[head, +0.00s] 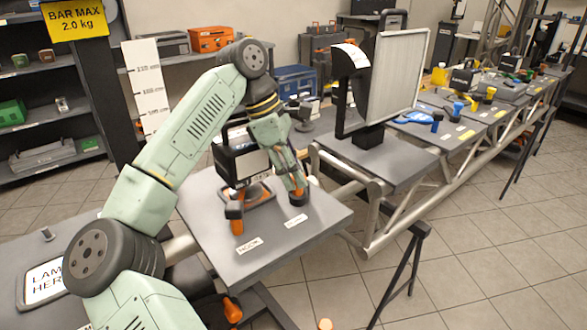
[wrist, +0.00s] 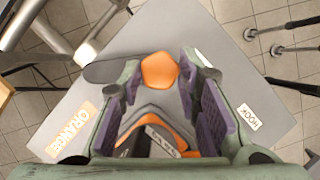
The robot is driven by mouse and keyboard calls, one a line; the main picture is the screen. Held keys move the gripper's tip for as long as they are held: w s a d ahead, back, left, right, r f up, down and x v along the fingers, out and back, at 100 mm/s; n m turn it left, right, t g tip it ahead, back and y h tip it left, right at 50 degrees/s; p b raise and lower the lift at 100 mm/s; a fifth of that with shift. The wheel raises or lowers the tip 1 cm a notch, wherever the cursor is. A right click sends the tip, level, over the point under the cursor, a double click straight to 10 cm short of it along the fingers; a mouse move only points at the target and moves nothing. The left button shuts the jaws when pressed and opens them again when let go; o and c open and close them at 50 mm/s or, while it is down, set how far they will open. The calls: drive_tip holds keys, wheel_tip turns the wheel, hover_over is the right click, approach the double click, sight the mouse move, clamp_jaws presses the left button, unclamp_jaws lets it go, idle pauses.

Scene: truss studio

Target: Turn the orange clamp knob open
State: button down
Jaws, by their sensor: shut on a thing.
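The orange clamp knob (wrist: 159,71) is a rounded, many-sided piece seen end-on in the wrist view, between the fingertips of my gripper (wrist: 158,84). The purple finger pads stand on either side of it. The lamp (head: 238,160), a black box with an orange yoke, stands just left of the gripper; the yoke (wrist: 180,135) also shows below the knob in the wrist view.
The grey board (head: 275,250) also carries a dark-topped orange handle (head: 237,224) near the HOOK label (head: 248,245). A framed white panel (head: 397,75) stands on the neighbouring board, right of my arm.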

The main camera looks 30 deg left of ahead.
idle(0.3)
drive_tip(key=c, duration=1.2)
unclamp_jaws()
drive_tip(key=v, duration=1.2)
